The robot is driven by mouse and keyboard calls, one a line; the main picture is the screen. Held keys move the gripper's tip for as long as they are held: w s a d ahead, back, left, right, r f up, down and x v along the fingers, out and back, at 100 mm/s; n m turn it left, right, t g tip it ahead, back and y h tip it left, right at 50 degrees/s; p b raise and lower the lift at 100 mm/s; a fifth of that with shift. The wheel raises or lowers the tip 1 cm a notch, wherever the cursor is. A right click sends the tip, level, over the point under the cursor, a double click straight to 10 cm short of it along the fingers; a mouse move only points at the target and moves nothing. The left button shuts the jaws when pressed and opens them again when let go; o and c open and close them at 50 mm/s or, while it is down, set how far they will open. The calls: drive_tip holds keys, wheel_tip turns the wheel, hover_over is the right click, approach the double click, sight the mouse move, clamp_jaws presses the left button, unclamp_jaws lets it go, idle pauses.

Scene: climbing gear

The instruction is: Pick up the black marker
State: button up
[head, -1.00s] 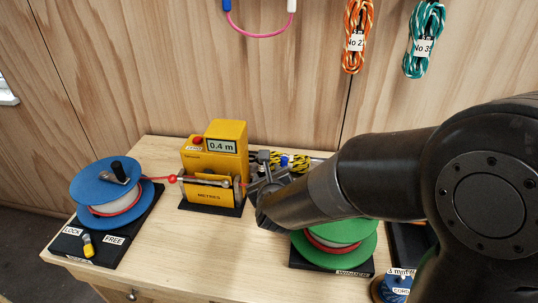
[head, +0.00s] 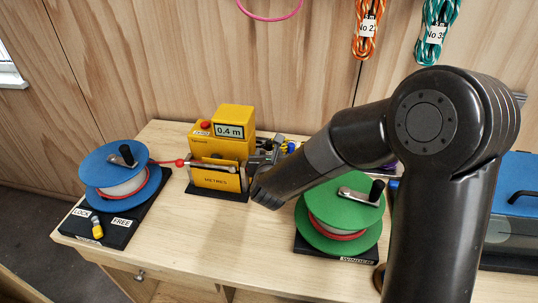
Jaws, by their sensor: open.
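I cannot make out a black marker for certain in the head view. My gripper (head: 264,152) is small and partly hidden by my own dark wrist. Its grey fingers are open beside the right side of the yellow metre box (head: 215,180), which reads 0.4 m. I cannot tell whether the fingers touch the box. The area behind my gripper and forearm is mostly hidden.
A blue-flanged reel (head: 100,165) stands on a black LOCK/FREE base at left, its red cord running to the metre box. A green winder reel (head: 325,230) stands close under my forearm. A blue-lidded case (head: 520,185) is at right. The front middle of the bench (head: 215,245) is clear.

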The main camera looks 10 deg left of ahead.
sight(269, 146)
drive_tip(key=x, duration=0.4)
drive_tip(key=shift+w, duration=0.35)
drive_tip(key=shift+c, duration=0.6)
clamp_jaws()
